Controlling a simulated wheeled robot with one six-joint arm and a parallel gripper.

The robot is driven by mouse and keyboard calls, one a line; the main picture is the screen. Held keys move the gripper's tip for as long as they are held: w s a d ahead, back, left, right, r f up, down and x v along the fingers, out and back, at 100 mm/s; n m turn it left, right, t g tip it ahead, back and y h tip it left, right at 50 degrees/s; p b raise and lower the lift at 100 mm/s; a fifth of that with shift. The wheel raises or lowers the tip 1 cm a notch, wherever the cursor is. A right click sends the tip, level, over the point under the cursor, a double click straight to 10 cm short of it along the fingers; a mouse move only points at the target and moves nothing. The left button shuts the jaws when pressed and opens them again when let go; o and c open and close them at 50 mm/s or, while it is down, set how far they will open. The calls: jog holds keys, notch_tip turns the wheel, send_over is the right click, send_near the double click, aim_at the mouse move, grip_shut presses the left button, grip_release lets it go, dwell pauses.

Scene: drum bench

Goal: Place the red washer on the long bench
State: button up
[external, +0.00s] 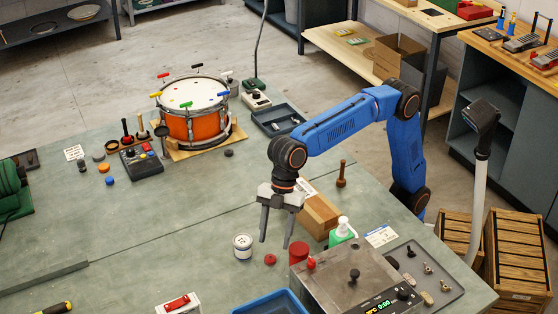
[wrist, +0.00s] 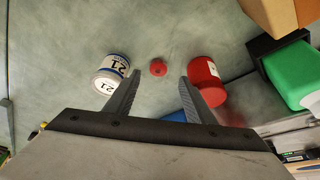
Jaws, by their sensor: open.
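The red washer (external: 270,259) is a small flat red disc lying on the green-grey worktop (external: 150,235). In the wrist view the washer (wrist: 158,68) shows ahead of the gap between the fingertips. My gripper (external: 275,243) is open and empty, pointing down above the worktop near the washer. In the wrist view its two fingers (wrist: 160,77) stand wide apart, with nothing between them. I cannot tell for certain which surface is the long bench; a wooden-topped bench (external: 528,70) stands at the far right.
A white tin (external: 243,246) marked 21 in the wrist view (wrist: 108,75) stands left of the washer. A red jar (external: 298,252) stands right, close to the fingers. A cardboard box (external: 320,217), green bottle (external: 342,231), grey machine (external: 345,275) and blue tray (external: 268,303) crowd around. The worktop's left is clearer.

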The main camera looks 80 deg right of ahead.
aim_at(271, 257)
jog(key=shift+x, duration=2.6)
jog(key=shift+w, duration=0.15)
jog(key=c, duration=1.1)
jog(key=shift+c, duration=0.7)
